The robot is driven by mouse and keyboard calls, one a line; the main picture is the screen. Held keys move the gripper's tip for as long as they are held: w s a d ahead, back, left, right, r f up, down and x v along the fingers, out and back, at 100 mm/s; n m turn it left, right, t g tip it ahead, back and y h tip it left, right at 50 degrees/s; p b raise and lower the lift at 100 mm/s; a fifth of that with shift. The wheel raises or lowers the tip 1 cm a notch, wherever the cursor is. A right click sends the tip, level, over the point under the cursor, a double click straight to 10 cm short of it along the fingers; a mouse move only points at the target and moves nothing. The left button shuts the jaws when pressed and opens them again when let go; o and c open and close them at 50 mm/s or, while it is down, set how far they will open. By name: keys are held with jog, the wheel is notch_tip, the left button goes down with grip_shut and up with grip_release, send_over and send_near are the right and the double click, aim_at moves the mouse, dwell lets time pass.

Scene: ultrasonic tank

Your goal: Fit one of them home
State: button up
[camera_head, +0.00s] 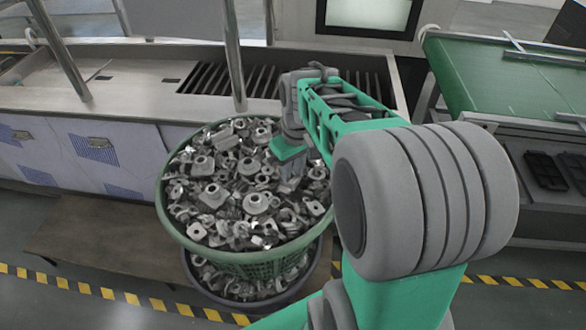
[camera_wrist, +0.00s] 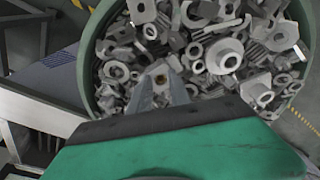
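A green basket (camera_head: 285,262) is heaped with grey metal parts (camera_head: 213,194) of mixed shapes, such as flanged rings, blocks and brackets. My gripper (camera_head: 291,180) points down into the right part of the heap, its fingertips among the parts. In the wrist view the two grey fingers of my gripper (camera_wrist: 160,84) are a small gap apart. A pale part with a dark hole (camera_wrist: 161,77) shows between or just beyond their tips. I cannot tell whether the fingers grip it. The green basket rim also shows in the wrist view (camera_wrist: 88,58).
A dark lower tub (camera_head: 205,283) with more parts sits under the basket. Behind is a metal counter (camera_head: 140,90) with a dark slatted opening (camera_head: 262,80) and upright steel posts (camera_head: 234,55). A green conveyor (camera_head: 510,80) stands at the right. Yellow-black tape (camera_head: 120,297) marks the floor.

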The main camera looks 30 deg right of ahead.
jog(key=o, duration=0.3)
jog(key=r, duration=0.5)
jog(key=s+r, duration=0.1)
jog(key=r, duration=0.1)
jog(key=shift+d+r, duration=0.1)
jog(key=shift+r, duration=0.3)
